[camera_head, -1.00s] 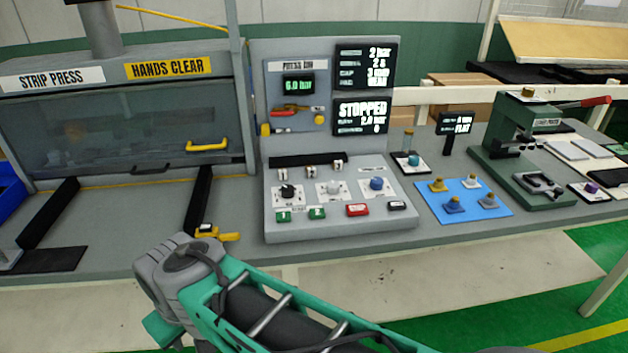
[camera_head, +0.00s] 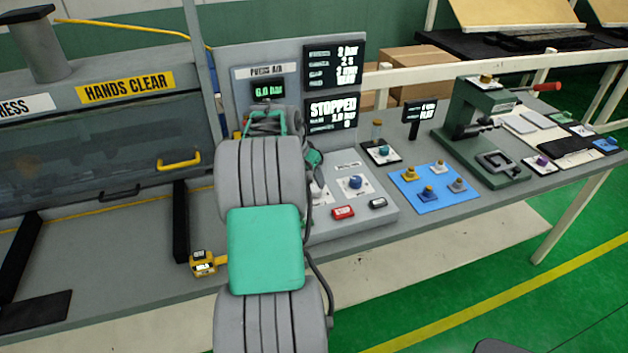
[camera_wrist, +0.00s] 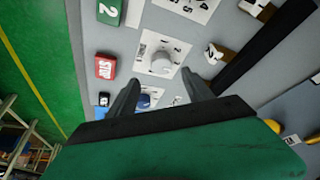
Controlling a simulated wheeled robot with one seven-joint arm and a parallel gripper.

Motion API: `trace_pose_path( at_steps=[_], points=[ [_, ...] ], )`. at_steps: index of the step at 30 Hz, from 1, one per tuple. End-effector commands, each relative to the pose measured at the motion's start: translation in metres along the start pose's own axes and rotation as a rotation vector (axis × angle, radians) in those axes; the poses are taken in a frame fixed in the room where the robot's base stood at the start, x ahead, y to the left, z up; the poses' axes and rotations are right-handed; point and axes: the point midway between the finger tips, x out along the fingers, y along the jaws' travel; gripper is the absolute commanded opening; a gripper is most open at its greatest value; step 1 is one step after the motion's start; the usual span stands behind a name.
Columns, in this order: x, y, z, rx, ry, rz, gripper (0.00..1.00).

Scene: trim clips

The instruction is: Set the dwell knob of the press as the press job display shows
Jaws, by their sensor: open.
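The press console (camera_head: 385,217) carries a row of knobs on numbered white plates. A white knob (camera_wrist: 160,63) shows in the wrist view, with a blue knob (camera_wrist: 145,101) nearer the gripper; the blue one (camera_head: 355,182) also shows in the head view. I cannot read which is dwell. The upper display (camera_head: 334,64) reads 2 bar, 2 s and 3 mm, with a last line unclear. The lower display (camera_head: 333,112) reads STOPPED. My gripper (camera_wrist: 160,78) is open and empty, its fingertips by the white knob; I cannot tell their height above it. My arm hides it in the head view.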

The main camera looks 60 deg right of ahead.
Motion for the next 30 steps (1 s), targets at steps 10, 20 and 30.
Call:
trace_pose_path(
  at_steps=[10,20,30],
  points=[
    [0.059,-0.002,0.001,-0.007,-0.002,-0.002,0.59],
    [0.071,-0.002,0.002,-0.008,0.0,-0.004,0.59],
    [0.07,-0.003,0.002,-0.009,0.0,-0.004,0.33]
  ],
)
